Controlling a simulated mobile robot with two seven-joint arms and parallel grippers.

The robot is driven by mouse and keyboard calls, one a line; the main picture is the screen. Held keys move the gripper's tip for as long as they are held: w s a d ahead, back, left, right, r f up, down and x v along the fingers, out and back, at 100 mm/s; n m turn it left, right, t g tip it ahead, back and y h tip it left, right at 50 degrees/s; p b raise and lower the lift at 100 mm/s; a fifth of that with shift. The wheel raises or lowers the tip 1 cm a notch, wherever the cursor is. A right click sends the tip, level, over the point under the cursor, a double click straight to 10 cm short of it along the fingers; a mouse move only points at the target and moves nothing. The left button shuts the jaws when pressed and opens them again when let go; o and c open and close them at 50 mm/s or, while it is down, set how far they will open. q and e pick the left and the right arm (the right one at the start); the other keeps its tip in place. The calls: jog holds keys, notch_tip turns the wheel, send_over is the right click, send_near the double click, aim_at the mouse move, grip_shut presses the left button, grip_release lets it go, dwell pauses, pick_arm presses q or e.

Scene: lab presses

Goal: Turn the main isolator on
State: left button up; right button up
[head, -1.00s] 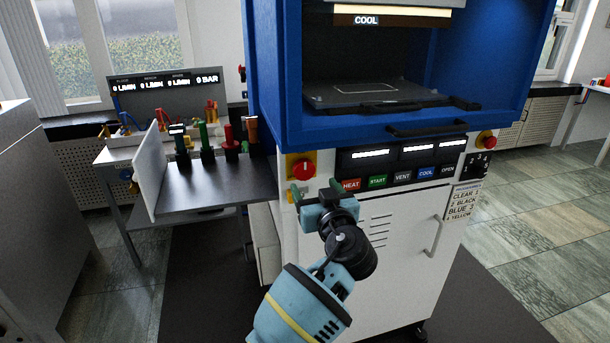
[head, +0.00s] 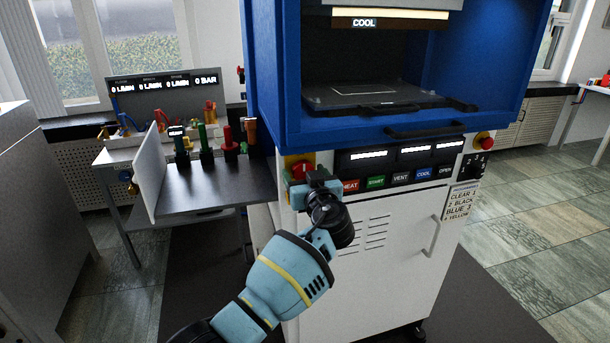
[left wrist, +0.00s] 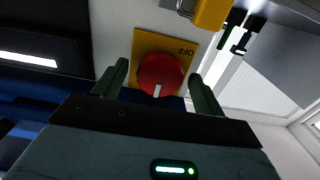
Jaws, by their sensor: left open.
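The main isolator is a red rotary knob (left wrist: 161,75) on a yellow plate (left wrist: 150,42) marked OFF, seen in the left wrist view. In the head view the red knob (head: 301,168) shows at the left end of the press's control panel, partly covered by my gripper. My left gripper (left wrist: 161,82) is open, with one finger on each side of the knob. The fingers look apart from the knob; whether they touch it I cannot tell. A white mark on the knob points to the bottom of the wrist picture. My right gripper is not in view.
The blue press (head: 395,133) stands above the white cabinet (head: 385,260). Beside the knob are the HEAT, START, VENT, COOL and OPEN buttons (head: 400,177). A yellow part (left wrist: 211,12) sits close to the knob plate. A grey shelf (head: 205,190) with colored-handled tools is to the left.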

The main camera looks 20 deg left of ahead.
pick_arm(q)
jog(key=c, duration=0.7)
jog(key=shift+c, duration=1.4)
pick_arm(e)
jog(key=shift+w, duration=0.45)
pick_arm(q)
jog(key=m, duration=0.3)
jog(key=shift+m, duration=0.4)
jog(key=m, duration=0.2)
jog(key=shift+m, duration=0.4)
jog(key=m+p, duration=0.1)
jog(key=m, duration=0.5)
jog(key=shift+r+p, duration=0.15)
jog(key=shift+p, duration=0.2)
jog(key=m+p, duration=0.1)
jog(key=m, duration=0.3)
jog(key=shift+m, duration=0.7)
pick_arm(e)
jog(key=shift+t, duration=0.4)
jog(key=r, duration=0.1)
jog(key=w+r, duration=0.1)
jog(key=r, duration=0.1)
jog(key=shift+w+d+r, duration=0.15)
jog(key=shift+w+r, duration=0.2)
